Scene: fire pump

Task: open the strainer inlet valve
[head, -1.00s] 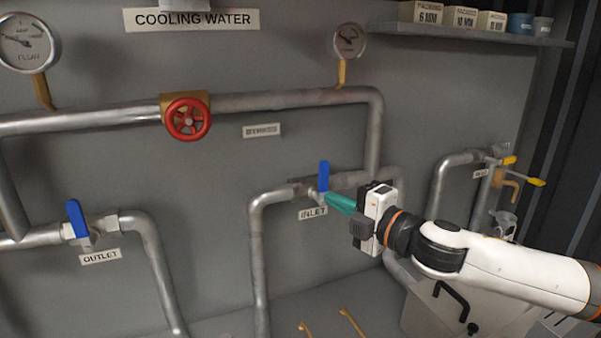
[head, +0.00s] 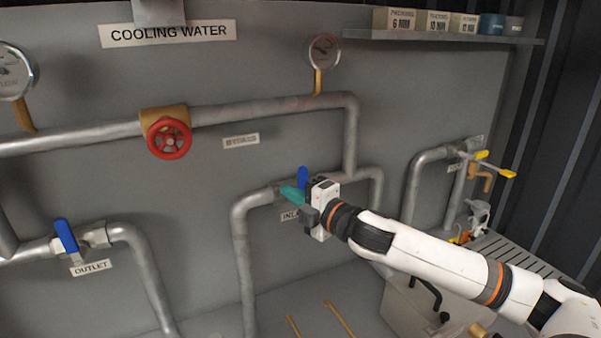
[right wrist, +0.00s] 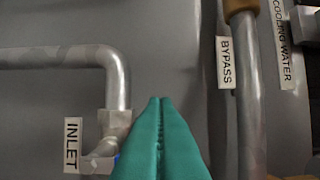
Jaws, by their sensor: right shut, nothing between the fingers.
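The strainer inlet valve has a blue lever (head: 302,177) that stands roughly upright, across the horizontal pipe. Its lower part is hidden behind my right gripper. My right gripper (head: 283,190) has teal fingers, shut and empty. In the head view the fingertips lie just left of the lever, over the pipe by the valve; I cannot tell if they touch it. In the right wrist view the closed fingers (right wrist: 158,100) point past the valve body (right wrist: 115,125), with a sliver of blue lever beside them. The INLET label (right wrist: 73,145) is beside the valve. My left gripper is out of view.
The outlet valve's blue lever (head: 66,236) is at the left. A red handwheel (head: 169,138) sits on the upper pipe (head: 250,104). Yellow-handled valves (head: 495,165) are at the right. A shelf (head: 440,38) holds boxes. A BYPASS label (right wrist: 226,62) shows in the wrist view.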

